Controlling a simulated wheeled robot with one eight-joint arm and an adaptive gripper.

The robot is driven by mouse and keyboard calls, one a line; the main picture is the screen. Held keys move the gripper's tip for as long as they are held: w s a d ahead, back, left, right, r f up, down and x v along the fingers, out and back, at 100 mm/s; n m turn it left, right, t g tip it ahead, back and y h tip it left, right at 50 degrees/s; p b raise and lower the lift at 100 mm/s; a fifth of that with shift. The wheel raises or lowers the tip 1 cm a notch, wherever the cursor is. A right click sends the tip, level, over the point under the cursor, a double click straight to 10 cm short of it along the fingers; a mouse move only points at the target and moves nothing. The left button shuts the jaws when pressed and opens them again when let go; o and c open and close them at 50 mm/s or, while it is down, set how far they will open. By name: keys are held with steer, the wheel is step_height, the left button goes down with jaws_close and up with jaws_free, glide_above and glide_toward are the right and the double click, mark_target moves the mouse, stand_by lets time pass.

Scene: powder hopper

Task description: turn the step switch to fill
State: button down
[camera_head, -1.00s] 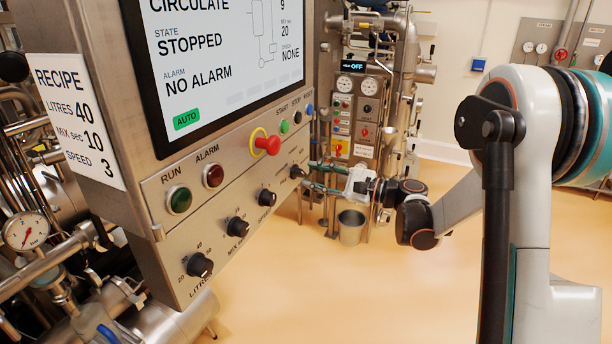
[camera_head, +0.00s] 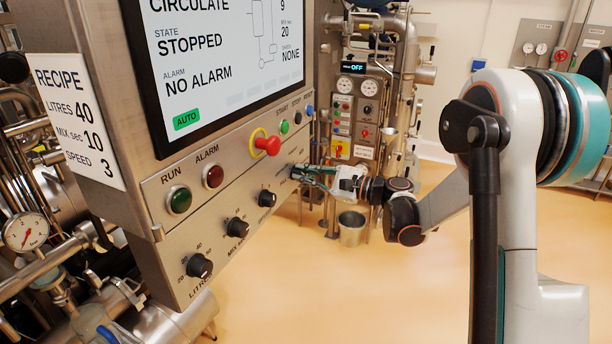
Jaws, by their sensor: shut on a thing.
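The step switch is the far right knob of the lower row on the steel control panel (camera_head: 222,205). My gripper (camera_head: 299,174) is at the panel's right end, with its fingers around that knob and shut on it. The fingers hide the knob, so I cannot tell which way it points. The labels around it are too small to read. The screen (camera_head: 225,60) reads CIRCULATE at its top edge, STOPPED and NO ALARM.
Dark knobs for litres (camera_head: 200,265), mix seconds (camera_head: 237,227) and speed (camera_head: 267,198) sit left of my gripper. A red emergency button (camera_head: 268,146) sticks out above. A metal bucket (camera_head: 351,229) stands beyond. The floor at right is clear.

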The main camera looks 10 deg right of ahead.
steer(key=shift+n, duration=0.4)
steer(key=n+b, duration=0.1)
steer(key=n, duration=0.1)
steer(key=n+b, duration=0.1)
steer(key=n, duration=0.2)
steer(key=n+b, duration=0.1)
steer(key=n, duration=0.2)
steer(key=shift+s+f, duration=0.1)
steer(key=shift+f, duration=0.15)
stand_by(0.4)
steer(key=c, duration=1.6)
jaws_free()
steer(key=v, duration=1.2)
